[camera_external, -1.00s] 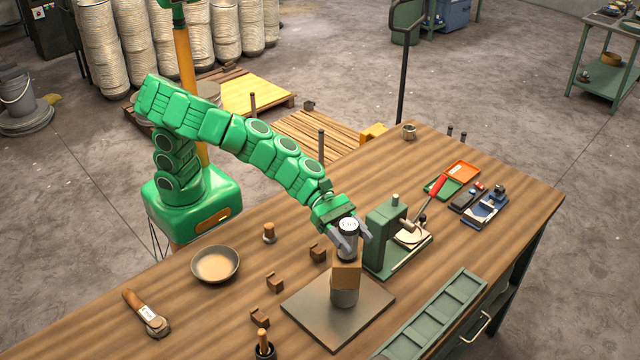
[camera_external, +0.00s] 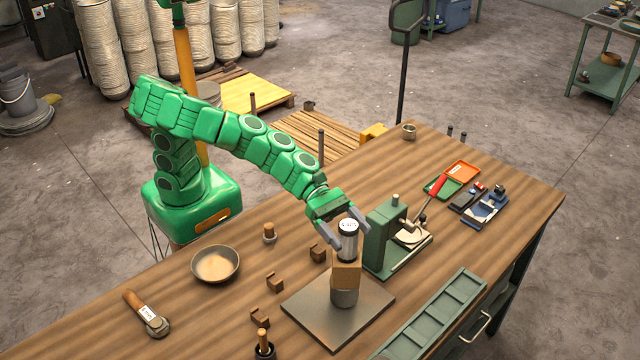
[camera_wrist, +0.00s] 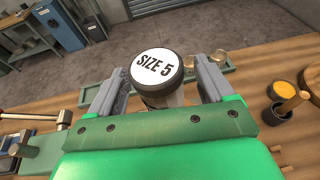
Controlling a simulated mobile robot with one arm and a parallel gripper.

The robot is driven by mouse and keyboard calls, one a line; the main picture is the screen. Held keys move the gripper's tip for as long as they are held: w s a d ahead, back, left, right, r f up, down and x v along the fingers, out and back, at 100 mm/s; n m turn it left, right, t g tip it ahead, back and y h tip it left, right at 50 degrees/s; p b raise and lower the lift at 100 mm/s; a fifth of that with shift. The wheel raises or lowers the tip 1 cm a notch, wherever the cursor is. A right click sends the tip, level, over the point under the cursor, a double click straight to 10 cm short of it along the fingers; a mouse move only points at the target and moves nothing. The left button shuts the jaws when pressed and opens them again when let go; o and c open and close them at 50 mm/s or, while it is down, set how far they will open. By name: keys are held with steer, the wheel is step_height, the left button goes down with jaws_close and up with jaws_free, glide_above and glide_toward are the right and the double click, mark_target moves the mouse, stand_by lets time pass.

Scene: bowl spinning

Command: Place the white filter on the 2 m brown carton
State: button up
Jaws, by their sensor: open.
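The white filter (camera_external: 348,243) is an upright pale cylinder with a black rim and a white top. It stands on the brown carton (camera_external: 346,275). In the wrist view the filter's top (camera_wrist: 157,65) reads "SIZE 5". The carton rests on a grey cylinder (camera_external: 344,298) on a flat grey plate (camera_external: 310,310). My gripper (camera_external: 346,238) is open, its fingers apart, behind and to either side of the filter. In the wrist view the gripper (camera_wrist: 155,72) shows a finger on each side of the filter, with gaps. The carton is hidden there.
A green press (camera_external: 385,235) stands close to the right of the stack. A bowl (camera_external: 215,264), small brown blocks (camera_external: 275,282) and a wooden-handled tool (camera_external: 148,312) lie to the left. A green divided tray (camera_external: 435,318) lies at the front right.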

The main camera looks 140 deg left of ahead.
steer(key=v, duration=1)
